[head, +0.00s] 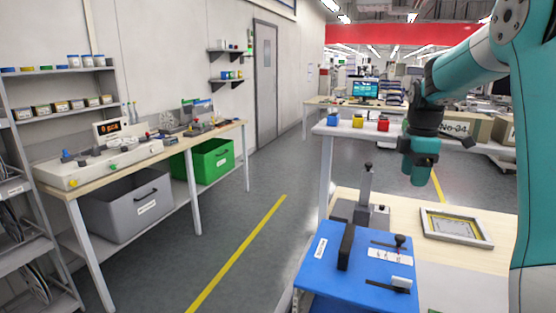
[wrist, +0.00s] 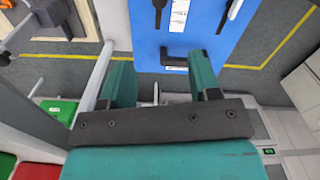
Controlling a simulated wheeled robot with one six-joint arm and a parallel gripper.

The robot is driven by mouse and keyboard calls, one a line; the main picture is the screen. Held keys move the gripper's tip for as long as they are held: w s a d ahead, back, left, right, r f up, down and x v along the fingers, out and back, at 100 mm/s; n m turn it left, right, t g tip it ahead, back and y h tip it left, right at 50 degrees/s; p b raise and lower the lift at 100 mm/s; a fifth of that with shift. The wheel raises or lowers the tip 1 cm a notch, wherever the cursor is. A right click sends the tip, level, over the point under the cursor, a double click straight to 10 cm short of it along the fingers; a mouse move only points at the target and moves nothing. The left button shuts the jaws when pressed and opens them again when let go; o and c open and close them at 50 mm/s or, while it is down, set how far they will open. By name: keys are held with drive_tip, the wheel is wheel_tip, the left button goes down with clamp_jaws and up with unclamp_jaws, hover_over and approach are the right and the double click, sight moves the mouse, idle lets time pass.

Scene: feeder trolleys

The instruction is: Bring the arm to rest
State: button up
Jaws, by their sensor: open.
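My teal arm comes in from the right side of the head view. My gripper (head: 422,176) hangs from it above the right-hand bench and the blue feeder trolley top (head: 328,262). In the wrist view, the two teal fingers of my gripper (wrist: 162,75) stand apart, with nothing between them. The blue trolley surface (wrist: 205,42) lies beyond the fingertips, with black handles and a white label strip on it. My gripper touches nothing that I can see.
A light bench (head: 340,205) stands behind the trolley, with a framed tray (head: 457,240) on it. Red, yellow and blue bins stand on a shelf (head: 345,131) behind. A workbench (head: 170,152) with grey and green crates is at the left. The middle floor (head: 245,215) is clear.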

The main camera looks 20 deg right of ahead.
drive_tip(key=s+a+r+m+t+y, duration=0.1)
drive_tip(key=s+a, duration=0.1)
drive_tip(key=a, duration=0.9)
drive_tip(key=s+a+m, duration=0.1)
drive_tip(key=s+a, duration=0.1)
drive_tip(key=a, duration=1)
drive_tip(key=s+a+f+m+g+y, duration=0.1)
drive_tip(key=s+a+f+m+y, duration=0.1)
drive_tip(key=s+a, duration=1.3)
drive_tip(key=shift+s+a+m+y, duration=0.35)
drive_tip(key=shift+s+m+y, duration=0.2)
drive_tip(key=shift+s, duration=0.5)
